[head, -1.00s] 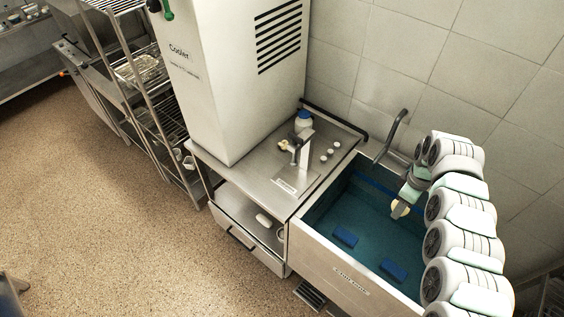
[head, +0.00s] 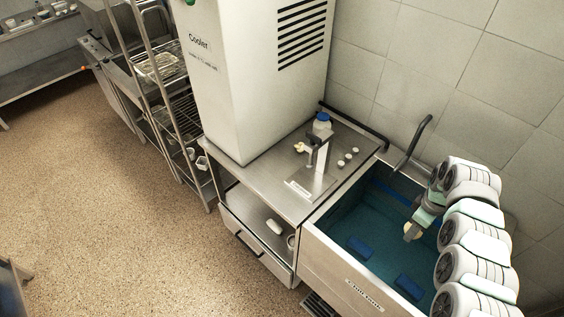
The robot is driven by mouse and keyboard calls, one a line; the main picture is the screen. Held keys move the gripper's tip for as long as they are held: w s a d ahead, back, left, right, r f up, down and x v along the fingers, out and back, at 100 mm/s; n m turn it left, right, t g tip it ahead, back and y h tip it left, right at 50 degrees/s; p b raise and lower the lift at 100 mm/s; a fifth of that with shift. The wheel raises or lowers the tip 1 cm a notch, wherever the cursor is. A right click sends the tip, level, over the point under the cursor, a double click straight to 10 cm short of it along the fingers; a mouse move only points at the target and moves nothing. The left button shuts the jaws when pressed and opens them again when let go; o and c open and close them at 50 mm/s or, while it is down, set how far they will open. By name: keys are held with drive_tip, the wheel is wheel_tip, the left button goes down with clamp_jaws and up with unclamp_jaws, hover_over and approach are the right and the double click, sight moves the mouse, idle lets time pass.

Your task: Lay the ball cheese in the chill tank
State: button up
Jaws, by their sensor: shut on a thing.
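The chill tank (head: 338,262) is a steel-walled basin with a blue-green inside at the lower right. My arm reaches over its right side, and my gripper (head: 413,229) points down into the tank. My gripper is shut on the pale, cream ball cheese (head: 411,232), which is small in this view. The cheese is inside the outline of the tank; I cannot tell whether it touches the water or hangs above it. The fingertips are partly hidden by the wrist and the cheese.
Two blue blocks, one to the left (head: 361,248) and one to the right (head: 408,287), lie in the tank. A dark curved pipe (head: 414,143) rises at its back edge.

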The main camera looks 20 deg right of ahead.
drive_tip(key=shift+s+f+b, duration=0.1)
drive_tip(key=shift+f+b, duration=13.55)
drive_tip(key=shift+f, duration=4.55)
drive_tip(key=shift+f, duration=0.2)
drive_tip(key=shift+f+b, duration=2.75)
drive_tip(key=shift+b, duration=0.15)
drive_tip(key=o, duration=1)
drive_tip(key=shift+r, duration=0.1)
drive_tip(key=shift+o, duration=0.2)
drive_tip(key=shift+r, duration=0.1)
wheel_tip(320, 180, up, 40)
drive_tip(key=p, duration=3.2)
